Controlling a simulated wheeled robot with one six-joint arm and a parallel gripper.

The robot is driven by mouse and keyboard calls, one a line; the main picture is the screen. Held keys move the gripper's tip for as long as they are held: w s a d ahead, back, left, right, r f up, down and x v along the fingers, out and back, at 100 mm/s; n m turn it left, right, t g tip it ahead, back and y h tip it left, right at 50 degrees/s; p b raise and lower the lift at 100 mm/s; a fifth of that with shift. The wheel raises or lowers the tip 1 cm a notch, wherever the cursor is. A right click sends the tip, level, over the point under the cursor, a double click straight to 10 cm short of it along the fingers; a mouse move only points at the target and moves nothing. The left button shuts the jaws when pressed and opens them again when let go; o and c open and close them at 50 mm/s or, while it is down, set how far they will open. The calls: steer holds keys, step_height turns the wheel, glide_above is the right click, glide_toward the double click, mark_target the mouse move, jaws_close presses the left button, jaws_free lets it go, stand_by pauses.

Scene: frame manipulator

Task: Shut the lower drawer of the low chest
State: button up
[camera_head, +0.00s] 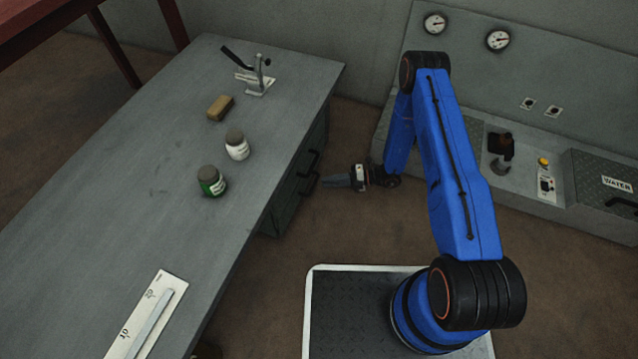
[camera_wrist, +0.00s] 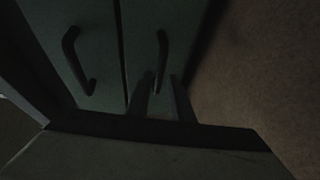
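The low chest (camera_head: 287,205) is dark green-grey and stands under the right side of the workbench. Its front carries two dark bar handles, an upper one (camera_head: 308,163) and a lower one (camera_head: 306,184). In the wrist view the lower drawer (camera_wrist: 185,25) is the panel beside the floor, with its handle (camera_wrist: 162,55); the upper drawer's handle (camera_wrist: 72,55) is to its left. How far the lower drawer stands out is hard to tell. My gripper (camera_head: 328,182) points at the lower handle. Its fingers (camera_wrist: 165,98) are apart with nothing seen between them; contact with the handle is unclear.
The workbench (camera_head: 130,165) overhangs the chest and bears two jars, a brown block, a clamp and a ruled plate. Brown floor (camera_head: 335,230) is clear around my gripper.

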steer(key=d+r, duration=0.1)
steer(key=d, duration=0.9)
steer(key=shift+w+d+r, duration=0.15)
steer(key=shift+w+r, duration=0.1)
steer(key=shift+r, duration=0.15)
